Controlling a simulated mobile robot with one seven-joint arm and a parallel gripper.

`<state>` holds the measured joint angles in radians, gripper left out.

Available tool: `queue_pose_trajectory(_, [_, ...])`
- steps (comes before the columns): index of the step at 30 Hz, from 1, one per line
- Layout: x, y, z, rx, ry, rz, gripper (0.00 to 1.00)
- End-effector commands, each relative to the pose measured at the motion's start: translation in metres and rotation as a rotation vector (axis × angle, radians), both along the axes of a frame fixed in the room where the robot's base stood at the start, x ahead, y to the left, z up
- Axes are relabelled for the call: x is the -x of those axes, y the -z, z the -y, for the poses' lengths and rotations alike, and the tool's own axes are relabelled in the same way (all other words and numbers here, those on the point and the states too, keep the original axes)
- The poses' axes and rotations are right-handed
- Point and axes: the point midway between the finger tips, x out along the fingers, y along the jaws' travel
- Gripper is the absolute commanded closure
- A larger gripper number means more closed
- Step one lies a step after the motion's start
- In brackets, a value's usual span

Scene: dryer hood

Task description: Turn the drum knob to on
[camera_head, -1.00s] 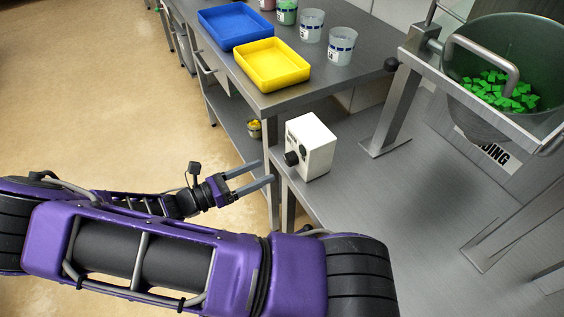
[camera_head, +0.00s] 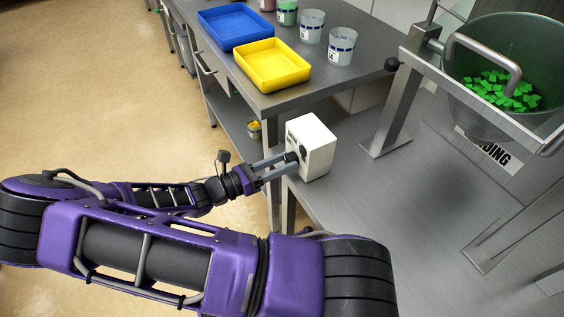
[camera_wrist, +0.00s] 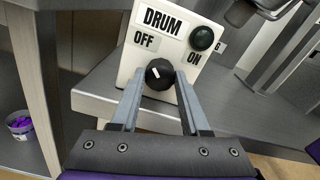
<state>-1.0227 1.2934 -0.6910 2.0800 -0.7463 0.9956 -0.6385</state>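A white control box (camera_head: 314,148) stands on the edge of the metal bench. In the wrist view its face (camera_wrist: 133,62) reads DRUM, with OFF at upper left and ON at right. The round black drum knob (camera_wrist: 160,74) sits below the labels, and its white mark points up and left, towards OFF. My gripper (camera_head: 283,164) has reached the box face. In the wrist view its two fingers (camera_wrist: 159,82) stand apart, one on each side of the knob. I see no clear grip on the knob; contact cannot be told.
A steel frame with a drum (camera_head: 520,60) of green pieces stands to the right. A yellow tray (camera_head: 272,65) and a blue tray (camera_head: 235,27) lie on the higher table behind. Bare bench lies right of the box.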

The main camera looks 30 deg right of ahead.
Motion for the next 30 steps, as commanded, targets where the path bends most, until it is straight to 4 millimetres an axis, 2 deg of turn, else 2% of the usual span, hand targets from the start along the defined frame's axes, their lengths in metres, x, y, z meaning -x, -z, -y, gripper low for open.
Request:
queue_pose_trajectory(1, [0.0000,0.0000,-0.0001,0.000,0.000,0.000,0.71])
queue_pose_trajectory(6, [0.0000,0.0000,-0.0002,0.000,0.000,0.000,1.00])
queue_pose_trajectory(19, [0.0000,-0.0011,-0.0004,-0.003,0.000,0.073,1.00])
queue_pose_trajectory(30, [0.0003,-0.0016,-0.0005,-0.011,0.001,0.365,1.00])
